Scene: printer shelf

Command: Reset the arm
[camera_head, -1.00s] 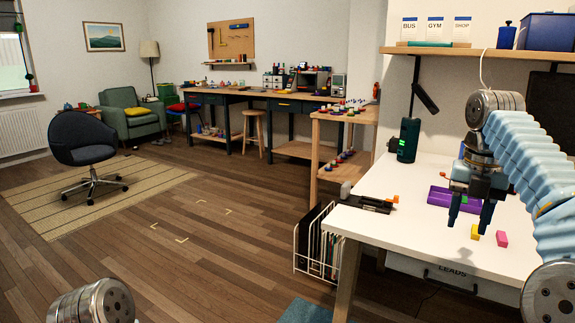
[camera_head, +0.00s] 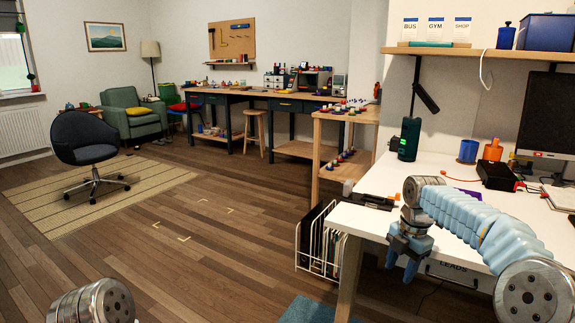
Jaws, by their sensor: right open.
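My right arm comes in from the right in the head view, its light blue sleeve bent over the front of the white desk (camera_head: 352,217). My right gripper (camera_head: 399,275) hangs fingers down at the desk's front edge. Its two dark fingers are apart with nothing between them. My left gripper is out of the picture; only a round metal joint of my left arm shows at the bottom left.
On the desk are a dark green cylinder (camera_head: 409,139), a blue cup (camera_head: 468,151), an orange object (camera_head: 492,149), a black box (camera_head: 497,175) and a monitor (camera_head: 545,115). A white wire rack (camera_head: 318,240) stands beside the desk. The wooden floor (camera_head: 200,260) to the left is clear.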

